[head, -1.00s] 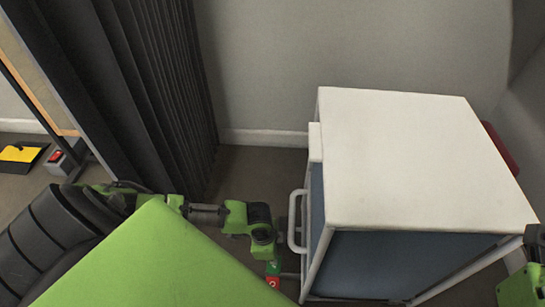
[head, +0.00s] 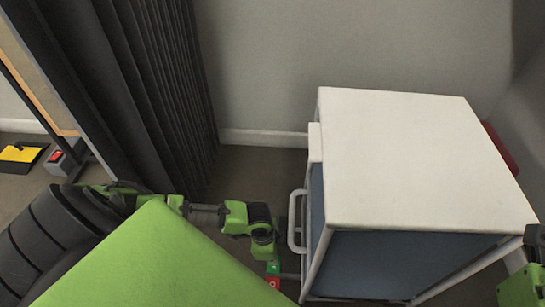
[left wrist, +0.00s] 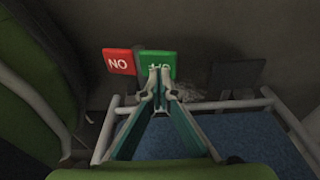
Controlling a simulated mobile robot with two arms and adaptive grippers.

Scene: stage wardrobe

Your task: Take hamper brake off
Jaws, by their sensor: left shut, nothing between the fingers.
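The hamper (head: 425,160) has a white top, blue sides, a white tube frame and a white handle (head: 293,222) on its left side. Low by its near left corner are a green pedal (head: 273,268) and a red pedal (head: 273,283). In the left wrist view the red pedal (left wrist: 119,62) shows the letters "NO"; the green pedal (left wrist: 155,58) lies beside it, its lettering partly covered. My left gripper (left wrist: 160,74) is shut and empty, its tips in front of the green pedal; I cannot tell whether they touch. In the head view the left gripper (head: 267,255) is just above the pedals.
A dark pleated curtain (head: 150,90) hangs at the left. A grey wall (head: 260,60) stands behind the hamper. Bare floor (head: 245,170) lies between curtain and hamper. A yellow and black item (head: 18,154) and a box with a red switch (head: 58,158) are at far left.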

